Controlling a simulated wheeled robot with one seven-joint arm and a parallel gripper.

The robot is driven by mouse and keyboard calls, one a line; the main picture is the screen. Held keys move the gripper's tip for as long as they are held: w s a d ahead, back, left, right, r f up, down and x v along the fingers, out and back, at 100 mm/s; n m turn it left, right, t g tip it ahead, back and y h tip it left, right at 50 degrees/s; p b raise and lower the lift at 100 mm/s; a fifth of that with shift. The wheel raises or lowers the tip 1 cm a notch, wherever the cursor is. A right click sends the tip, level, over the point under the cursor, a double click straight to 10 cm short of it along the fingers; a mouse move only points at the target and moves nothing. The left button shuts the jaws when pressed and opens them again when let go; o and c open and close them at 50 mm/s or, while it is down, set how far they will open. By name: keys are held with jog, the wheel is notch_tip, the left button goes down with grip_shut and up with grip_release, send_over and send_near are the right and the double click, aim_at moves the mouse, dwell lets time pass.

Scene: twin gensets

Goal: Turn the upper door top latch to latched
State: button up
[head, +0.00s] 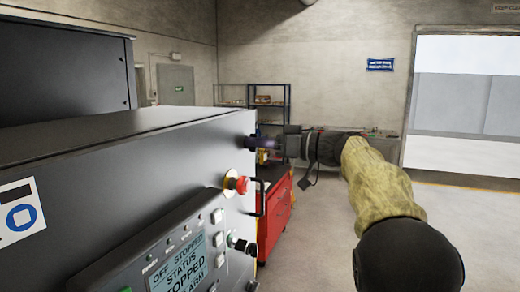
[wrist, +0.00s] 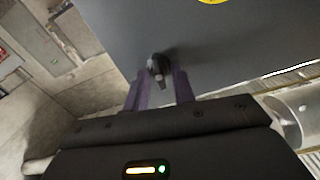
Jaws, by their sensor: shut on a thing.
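The upper door top latch (wrist: 157,68) is a small dark knob with a lighter grey tip on the dark grey cabinet face, seen in the wrist view. My gripper (wrist: 160,85) has its two purple fingers on either side of the latch and is shut on it. In the head view my gripper (head: 254,143) reaches the upper right part of the cabinet door (head: 150,165) from the right. The latch itself is hidden there by the fingers. I cannot tell its exact turn angle.
Below my gripper, the cabinet carries a red emergency stop button (head: 238,184), a black door handle (head: 262,197) and a control panel with a screen (head: 180,262). A red tool cabinet (head: 275,215) and a dark shelf (head: 268,98) stand behind. The floor at right is clear.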

jog(key=shift+f+m+b, duration=0.1)
jog(key=shift+m+b, duration=0.7)
jog(key=shift+m, duration=0.4)
jog(key=m, duration=0.4)
jog(key=shift+w+d+b, duration=0.1)
jog(key=shift+b, duration=0.3)
jog(key=shift+c, duration=0.2)
jog(key=o, duration=1)
jog(key=b+v, duration=0.6)
jog(key=v, duration=1.1)
